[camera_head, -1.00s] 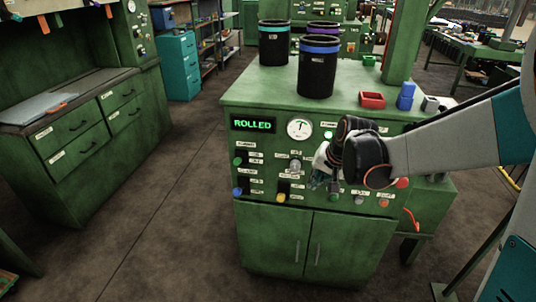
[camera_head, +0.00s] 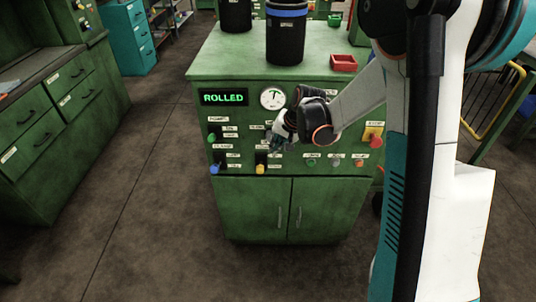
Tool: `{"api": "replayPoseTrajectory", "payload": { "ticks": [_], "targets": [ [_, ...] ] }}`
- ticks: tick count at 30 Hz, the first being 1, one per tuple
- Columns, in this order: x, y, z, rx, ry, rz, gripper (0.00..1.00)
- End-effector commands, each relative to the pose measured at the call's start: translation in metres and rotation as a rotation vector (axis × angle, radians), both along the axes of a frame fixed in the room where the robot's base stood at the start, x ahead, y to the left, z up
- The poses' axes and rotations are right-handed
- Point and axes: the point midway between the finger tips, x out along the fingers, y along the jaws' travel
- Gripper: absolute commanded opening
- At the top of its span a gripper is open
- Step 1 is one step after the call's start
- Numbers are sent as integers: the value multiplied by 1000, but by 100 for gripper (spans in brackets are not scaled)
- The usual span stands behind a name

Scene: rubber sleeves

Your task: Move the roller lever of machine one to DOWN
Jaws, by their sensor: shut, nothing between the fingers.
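Green machine (camera_head: 265,213) stands in front of me with a lit display (camera_head: 223,98) reading ROLLED. Its front panel carries levers with a green knob (camera_head: 212,138), a blue knob (camera_head: 215,169) and a yellow knob (camera_head: 260,169). The small labels beside them are too small to read, so I cannot tell which one is the roller lever. My gripper (camera_head: 277,145) is shut and empty in front of the panel's middle, above and right of the yellow knob. It hides part of the panel behind it; whether it touches anything there I cannot tell.
A round gauge (camera_head: 272,97) sits beside the display. A red emergency-type button (camera_head: 376,141) is at the panel's right. A blue-banded black bin (camera_head: 286,38) and a red tray (camera_head: 343,62) stand on top. Floor is clear to the left.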

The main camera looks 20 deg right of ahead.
Motion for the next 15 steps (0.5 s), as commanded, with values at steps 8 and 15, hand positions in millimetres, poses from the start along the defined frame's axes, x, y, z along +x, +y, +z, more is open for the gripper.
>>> {"api": "replayPoseTrajectory", "payload": {
  "ticks": [8,15],
  "targets": [
    [15,8,-36,-1,0,2,0],
    [31,16,-71,-1,-1,0,0]
  ]
}}
